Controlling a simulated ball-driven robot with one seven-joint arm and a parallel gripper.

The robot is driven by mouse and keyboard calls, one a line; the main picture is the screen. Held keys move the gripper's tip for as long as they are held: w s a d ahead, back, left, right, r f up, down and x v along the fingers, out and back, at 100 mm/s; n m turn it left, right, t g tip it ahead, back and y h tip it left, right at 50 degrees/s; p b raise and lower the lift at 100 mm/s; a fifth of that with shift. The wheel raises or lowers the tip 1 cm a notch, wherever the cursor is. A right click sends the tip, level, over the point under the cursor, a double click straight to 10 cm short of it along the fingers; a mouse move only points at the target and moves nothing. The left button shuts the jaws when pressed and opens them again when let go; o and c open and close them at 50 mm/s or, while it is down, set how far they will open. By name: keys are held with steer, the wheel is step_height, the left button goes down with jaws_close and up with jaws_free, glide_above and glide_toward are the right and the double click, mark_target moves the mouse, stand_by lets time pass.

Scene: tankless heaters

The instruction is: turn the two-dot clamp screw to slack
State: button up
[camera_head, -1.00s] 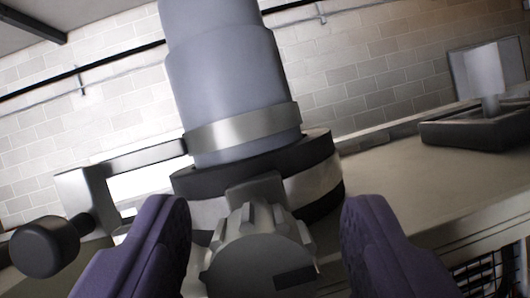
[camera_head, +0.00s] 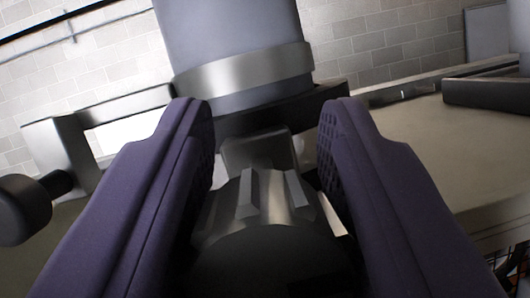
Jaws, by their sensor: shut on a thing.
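The clamp screw (camera_head: 262,200) is a fluted grey knob at the lower middle of the head camera view. A dark block behind it joins it to the black collar at the foot of a thick blue-grey pipe (camera_head: 228,35). My gripper (camera_head: 268,125) has its two purple fingers on either side of the knob and is shut on it. The knob's near face is in deep shadow, and no dots can be made out on it. The fingers hide parts of the collar and the knob's sides.
A metal band (camera_head: 245,75) circles the pipe. On the left a grey bracket (camera_head: 55,150) carries a dark round knob (camera_head: 22,210). On the right is a pale bench top (camera_head: 430,150) with a dark tray (camera_head: 490,93) at its back. A block wall stands behind.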

steer(key=shift+n, duration=0.3)
steer(key=n+y, duration=0.1)
steer(key=n, duration=0.1)
steer(key=n+y, duration=0.2)
steer(key=n, duration=0.1)
steer(key=shift+a+p, duration=0.15)
steer(key=shift+p, duration=0.25)
steer(key=shift+a+n+y+p, duration=0.15)
steer(key=shift+n+y, duration=0.6)
steer(key=shift+n, duration=0.5)
steer(key=shift+n+y+p, duration=0.15)
steer(key=shift+n+y, duration=0.6)
steer(key=shift+n, duration=0.8)
steer(key=o, duration=0.9)
steer(key=shift+o, duration=0.2)
steer(key=shift+f, duration=0.1)
